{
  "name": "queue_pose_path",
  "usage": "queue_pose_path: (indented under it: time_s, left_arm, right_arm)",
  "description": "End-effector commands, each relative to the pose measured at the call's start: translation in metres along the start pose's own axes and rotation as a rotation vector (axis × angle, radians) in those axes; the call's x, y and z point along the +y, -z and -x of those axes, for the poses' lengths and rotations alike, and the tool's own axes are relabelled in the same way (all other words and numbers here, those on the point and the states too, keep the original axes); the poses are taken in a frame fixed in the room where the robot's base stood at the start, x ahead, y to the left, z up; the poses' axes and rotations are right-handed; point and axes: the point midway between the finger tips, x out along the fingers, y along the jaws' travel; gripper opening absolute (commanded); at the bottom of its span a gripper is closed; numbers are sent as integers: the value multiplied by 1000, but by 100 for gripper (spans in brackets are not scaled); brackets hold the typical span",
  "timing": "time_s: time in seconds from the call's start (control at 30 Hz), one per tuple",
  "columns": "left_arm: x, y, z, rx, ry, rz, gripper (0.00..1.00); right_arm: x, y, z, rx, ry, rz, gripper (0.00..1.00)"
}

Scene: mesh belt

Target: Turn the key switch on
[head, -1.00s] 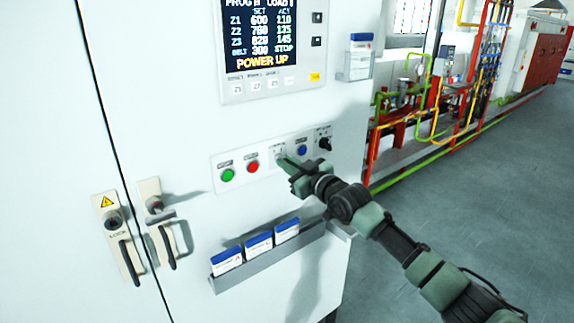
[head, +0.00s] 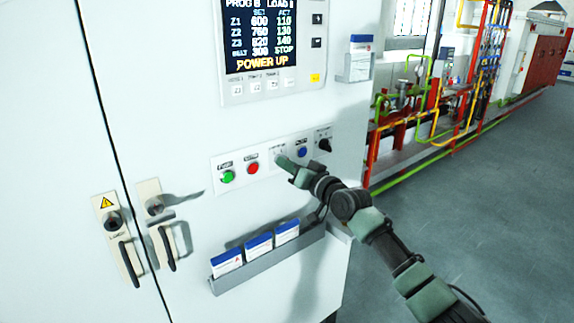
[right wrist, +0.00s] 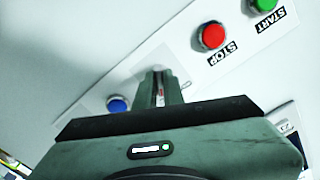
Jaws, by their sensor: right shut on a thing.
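The white control panel strip (head: 240,182) on the cabinet carries a green button, a red button, a blue button and a black knob. My right gripper (head: 281,160) is at the position between the red and blue buttons, its fingertips against the strip. In the right wrist view its fingers (right wrist: 158,82) are together, pointing at the strip, with a thin light and red sliver between them. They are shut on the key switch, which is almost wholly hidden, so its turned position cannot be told. My left gripper is not in view.
The red button (head: 253,168) and blue button (head: 302,152) flank the gripper closely. The black knob (head: 325,145) is farther right. A screen (head: 262,38) above reads POWER UP. A card rack (head: 270,262) juts out below. Two handles are at left; open floor is at right.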

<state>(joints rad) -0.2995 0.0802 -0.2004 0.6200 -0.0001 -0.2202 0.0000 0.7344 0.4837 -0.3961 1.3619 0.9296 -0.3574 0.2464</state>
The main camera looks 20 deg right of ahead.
Motion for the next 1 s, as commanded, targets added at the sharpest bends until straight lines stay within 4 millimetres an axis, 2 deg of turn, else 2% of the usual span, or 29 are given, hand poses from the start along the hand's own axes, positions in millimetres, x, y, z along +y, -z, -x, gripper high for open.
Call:
queue_pose_path:
  time_s: [0.6,0.63,0.7,1.0]
  left_arm:
    - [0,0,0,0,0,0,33]
    - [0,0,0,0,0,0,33]
    - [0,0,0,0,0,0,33]
    - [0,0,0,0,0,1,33]
  right_arm:
    - [0,1,0,2,0,-42,0]
    - [0,1,0,2,0,-42,17]
    - [0,1,0,2,0,-41,31]
    - [0,0,1,1,0,-39,31]
